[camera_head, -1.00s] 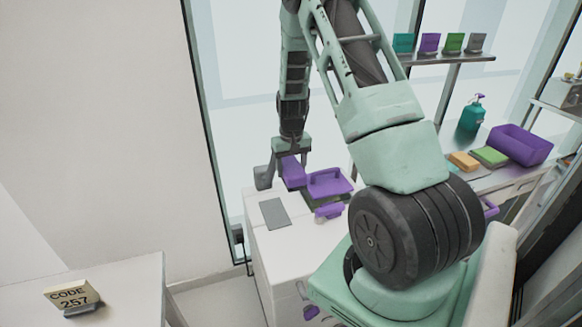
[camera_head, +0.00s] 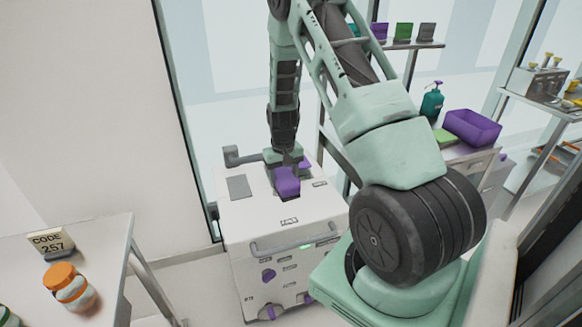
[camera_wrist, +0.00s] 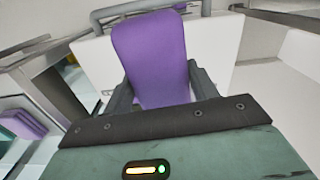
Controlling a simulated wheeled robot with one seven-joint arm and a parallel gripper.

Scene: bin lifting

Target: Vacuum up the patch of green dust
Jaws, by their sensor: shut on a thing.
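My gripper (camera_wrist: 162,88) is shut on a purple object (camera_wrist: 150,50) with a rounded, slab-like body. It stands upright between the two dark fingers in the wrist view. In the head view the held purple object (camera_head: 287,183) is over the top of a white cabinet (camera_head: 255,222). I cannot tell whether it touches that top. Its far end is hidden, and I cannot make out for certain that it is the vacuum. No green dust patch shows in either view.
A grey pad (camera_head: 239,187) lies on the cabinet's left top. A table at lower left bears a "CODE 257" sign (camera_head: 50,242) and an orange-lidded jar (camera_head: 68,285). A side counter at right holds a purple bin (camera_head: 472,127) and a teal pump bottle (camera_head: 432,102).

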